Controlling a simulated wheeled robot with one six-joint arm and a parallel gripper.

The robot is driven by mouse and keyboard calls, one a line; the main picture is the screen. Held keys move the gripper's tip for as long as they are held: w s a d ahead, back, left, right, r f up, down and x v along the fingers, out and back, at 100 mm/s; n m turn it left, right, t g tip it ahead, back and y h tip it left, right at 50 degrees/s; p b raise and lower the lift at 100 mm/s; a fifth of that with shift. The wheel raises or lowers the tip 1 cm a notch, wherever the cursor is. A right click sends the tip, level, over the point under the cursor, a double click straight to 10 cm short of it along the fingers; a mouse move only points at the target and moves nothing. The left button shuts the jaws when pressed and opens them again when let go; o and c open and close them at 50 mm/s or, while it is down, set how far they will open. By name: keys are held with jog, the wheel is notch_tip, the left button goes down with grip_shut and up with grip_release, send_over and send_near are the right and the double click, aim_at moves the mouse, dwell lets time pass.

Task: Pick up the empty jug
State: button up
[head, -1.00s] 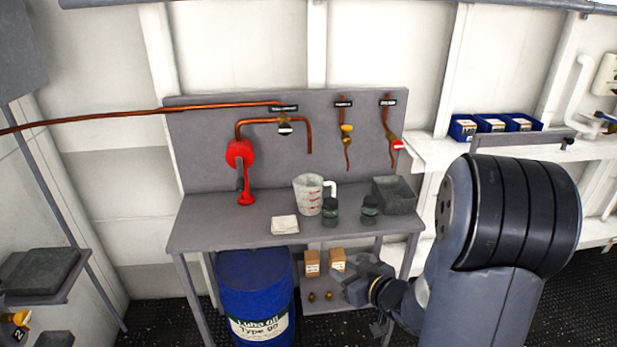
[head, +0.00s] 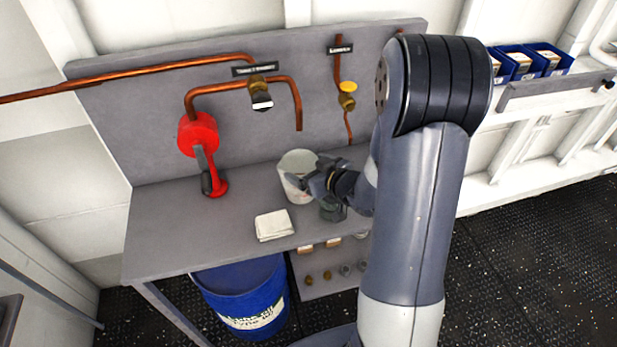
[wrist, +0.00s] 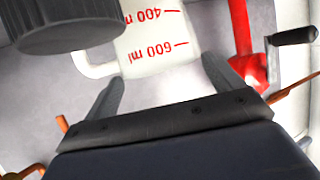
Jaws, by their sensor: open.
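The jug (head: 296,161) is a pale measuring cup with red marks, standing upright on the grey workbench (head: 165,235). In the head view my gripper hides part of its right side. My gripper (head: 305,175) is open at the jug's near right side. In the wrist view the jug (wrist: 160,42) shows its red 400 and 600 ml marks and its handle at the left. The two fingers of my gripper (wrist: 165,88) are spread wide, pointing towards the jug. I cannot tell whether either finger touches it.
A dark jar (head: 333,210) stands close beside the jug, and its lid (wrist: 65,30) looms in the wrist view. A red hand pump (head: 200,140) and a folded white cloth (head: 274,225) are to the left. Copper pipes (head: 299,105) hang behind. A blue drum (head: 240,285) stands below.

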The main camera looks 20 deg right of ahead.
aim_at(291, 160)
jog(key=shift+o, duration=1.1)
jog(key=shift+w+a+f, duration=0.15)
jog(key=shift+w, duration=0.15)
jog(key=x, duration=0.2)
jog(key=p+x, duration=0.1)
jog(key=x, duration=0.1)
jog(key=shift+w+f, duration=0.2)
jog(key=shift+f, duration=0.15)
jog(key=shift+r, duration=0.15)
jog(key=c, duration=1.3)
